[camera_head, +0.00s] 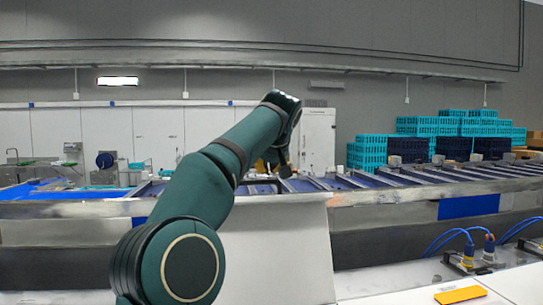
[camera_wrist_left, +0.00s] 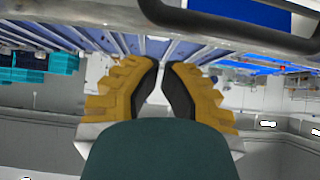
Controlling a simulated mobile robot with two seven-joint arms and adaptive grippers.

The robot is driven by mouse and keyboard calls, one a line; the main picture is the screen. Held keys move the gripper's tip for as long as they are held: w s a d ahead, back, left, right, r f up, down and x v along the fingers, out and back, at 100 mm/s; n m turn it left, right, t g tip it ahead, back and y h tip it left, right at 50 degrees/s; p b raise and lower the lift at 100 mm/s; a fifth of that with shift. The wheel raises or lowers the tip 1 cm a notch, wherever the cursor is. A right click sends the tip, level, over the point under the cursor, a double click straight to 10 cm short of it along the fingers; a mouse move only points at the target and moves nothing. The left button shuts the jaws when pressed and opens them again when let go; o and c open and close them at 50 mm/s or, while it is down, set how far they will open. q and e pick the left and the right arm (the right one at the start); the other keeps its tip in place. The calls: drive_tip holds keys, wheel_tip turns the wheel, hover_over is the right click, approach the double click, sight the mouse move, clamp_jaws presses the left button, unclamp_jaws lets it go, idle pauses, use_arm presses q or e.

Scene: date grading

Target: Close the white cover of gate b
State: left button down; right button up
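A large white panel (camera_head: 275,255) hangs down from the front edge of the conveyor table, in the lower middle of the head view. It looks like the white cover; no gate letter is readable. My green left arm crosses in front of its left part. My left gripper (camera_head: 284,168) is above the panel's top edge, over the conveyor, small and dark there. In the left wrist view the left gripper (camera_wrist_left: 163,64) has its yellow and black fingers nearly together at the tips, with nothing visible between them. Contact with the panel cannot be told. My right gripper is out of view.
The conveyor table (camera_head: 390,197) with blue sloped slats runs across the scene. Teal crates (camera_head: 368,152) are stacked at the back right. An orange-yellow plate (camera_head: 460,295) lies on a white surface at the lower right, near yellow fittings with blue hoses (camera_head: 455,235).

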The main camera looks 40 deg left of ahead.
use_arm(q)
drive_tip(key=shift+s+d+f+b, duration=0.75)
drive_tip(key=shift+s+d+f, duration=0.1)
drive_tip(key=shift+d, duration=0.25)
drive_tip(key=shift+s, duration=0.1)
